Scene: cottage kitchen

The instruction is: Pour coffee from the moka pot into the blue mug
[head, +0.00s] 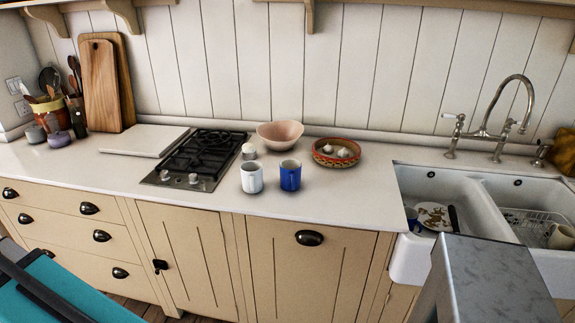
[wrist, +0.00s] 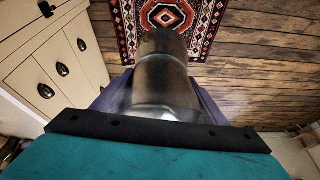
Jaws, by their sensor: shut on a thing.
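The blue mug (head: 290,176) stands upright on the white worktop, just right of a white mug (head: 251,177). My gripper (wrist: 153,95) shows in the wrist view, shut on the dark metal moka pot (wrist: 160,82). The pot is between the fingers, over the wooden floor and away from the worktop. Its spout and handle cannot be made out, and its contents are hidden. The gripper and pot do not show in the head view; only teal and black parts of mine show at its lower left.
A small pale pot (head: 249,151) stands behind the white mug. A black hob (head: 197,155) is left of the mugs, with a pink bowl (head: 280,134) and a patterned dish (head: 336,152) behind. The sink (head: 440,185) is right. Below the gripper lies a red rug (wrist: 200,20).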

